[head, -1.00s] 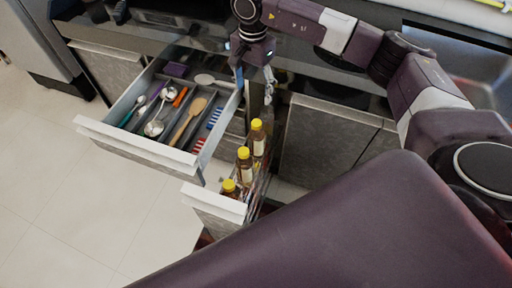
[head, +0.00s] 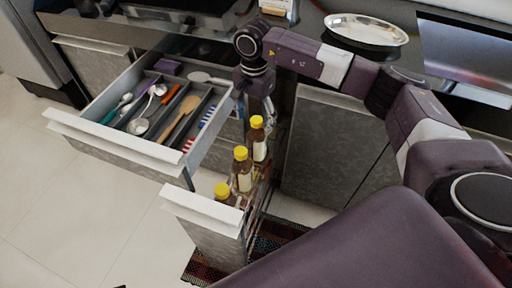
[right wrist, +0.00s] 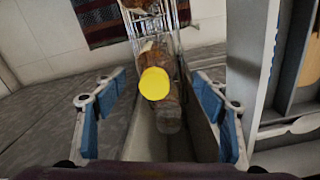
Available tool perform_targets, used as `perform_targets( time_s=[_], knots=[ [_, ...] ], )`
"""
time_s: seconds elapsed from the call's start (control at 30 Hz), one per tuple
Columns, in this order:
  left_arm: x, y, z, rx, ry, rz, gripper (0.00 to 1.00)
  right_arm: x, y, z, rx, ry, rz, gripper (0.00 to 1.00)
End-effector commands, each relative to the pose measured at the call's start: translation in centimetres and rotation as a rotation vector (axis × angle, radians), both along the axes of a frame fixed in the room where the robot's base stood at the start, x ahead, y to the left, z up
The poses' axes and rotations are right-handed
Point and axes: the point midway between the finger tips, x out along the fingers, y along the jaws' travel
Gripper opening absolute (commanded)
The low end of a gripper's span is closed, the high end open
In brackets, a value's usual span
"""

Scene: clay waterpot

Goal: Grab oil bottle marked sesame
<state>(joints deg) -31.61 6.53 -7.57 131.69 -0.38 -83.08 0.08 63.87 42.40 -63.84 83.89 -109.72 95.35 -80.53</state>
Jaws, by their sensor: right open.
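Three brown oil bottles with yellow caps stand in a row in the narrow pull-out rack: the rear bottle (head: 258,148), the middle bottle (head: 242,176) and the front bottle (head: 223,192). Their label text is too small to read, so I cannot tell which is sesame. My right gripper (head: 263,108) is just above and behind the rear bottle. In the right wrist view it is open (right wrist: 160,100), with blue-padded fingers on both sides of a yellow-capped bottle (right wrist: 155,84) and no visible contact. My left gripper is out of view.
An open drawer (head: 115,141) with utensils stands left of the rack, its side wall close to my right gripper. Cabinet doors (head: 325,150) are to the right. A metal plate (head: 366,30) lies on the counter. A patterned rug (head: 275,237) is on the floor.

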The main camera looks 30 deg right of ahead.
Motion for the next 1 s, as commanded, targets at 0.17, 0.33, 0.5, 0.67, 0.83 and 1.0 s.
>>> perform_targets(
  time_s=[0.17, 0.33, 0.5, 0.67, 0.83, 1.0],
  knots=[
    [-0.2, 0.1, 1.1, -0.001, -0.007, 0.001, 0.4, -0.4, -0.1, -2.3, 0.0, 0.003, 0.0, 0.65],
    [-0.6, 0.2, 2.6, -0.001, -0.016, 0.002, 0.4, -0.7, -0.3, -4.8, 0.0, 0.002, 0.0, 0.65],
    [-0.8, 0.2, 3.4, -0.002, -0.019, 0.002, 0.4, -0.6, -0.3, -6.0, 0.0, 0.001, 0.0, 0.65],
    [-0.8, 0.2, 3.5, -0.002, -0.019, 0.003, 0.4, -0.6, -0.3, -6.0, -0.001, 0.0, 0.0, 0.65],
    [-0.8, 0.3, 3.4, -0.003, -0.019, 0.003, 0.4, -0.6, -0.3, -6.0, 0.0, 0.0, 0.0, 0.52],
    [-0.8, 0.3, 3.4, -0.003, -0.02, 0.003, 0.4, -0.6, -0.3, -6.0, 0.0, 0.0, 0.0, 0.33]
  ],
)
